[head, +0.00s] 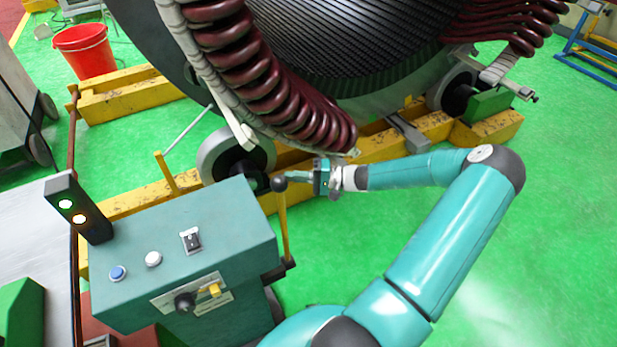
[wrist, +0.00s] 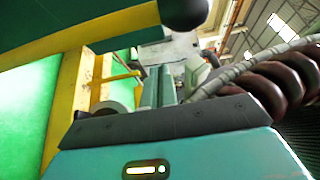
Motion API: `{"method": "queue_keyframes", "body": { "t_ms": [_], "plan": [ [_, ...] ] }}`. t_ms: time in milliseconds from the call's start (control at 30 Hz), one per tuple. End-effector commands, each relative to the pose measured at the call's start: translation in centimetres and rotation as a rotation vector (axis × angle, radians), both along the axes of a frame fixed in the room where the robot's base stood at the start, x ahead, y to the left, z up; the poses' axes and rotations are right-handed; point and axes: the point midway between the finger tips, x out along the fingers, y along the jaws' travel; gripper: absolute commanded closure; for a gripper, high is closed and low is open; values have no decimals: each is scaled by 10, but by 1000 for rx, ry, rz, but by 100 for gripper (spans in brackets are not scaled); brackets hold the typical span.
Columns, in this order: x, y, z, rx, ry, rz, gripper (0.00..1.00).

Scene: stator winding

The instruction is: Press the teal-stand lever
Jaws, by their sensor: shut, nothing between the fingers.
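The teal stand (head: 190,253) is a boxy console at the lower left of the head view. Its lever (head: 284,225) is a yellow rod standing nearly upright at the box's right side, topped by a dark ball knob (head: 279,184). In the wrist view the knob (wrist: 185,12) shows at the top edge, with the yellow rod (wrist: 85,20) running left from it. My gripper (head: 296,178) is shut and empty, reaching left with its tips beside the knob. In the wrist view the closed fingers (wrist: 158,88) lie below the knob; I cannot tell whether they touch it.
The large stator (head: 340,50) with dark red coils (head: 245,65) stands just behind my gripper, on rollers and yellow beams (head: 130,205). A signal post (head: 78,208) on the stand shows green and orange lights. Green floor (head: 550,180) is clear at right.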

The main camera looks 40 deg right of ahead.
Motion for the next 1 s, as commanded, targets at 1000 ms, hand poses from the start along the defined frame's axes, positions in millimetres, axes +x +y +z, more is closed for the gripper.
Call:
{"method": "queue_keyframes", "body": {
  "t_ms": [1000],
  "plan": [
    [-21,40,0,-4,-15,-1,100]
  ]
}}
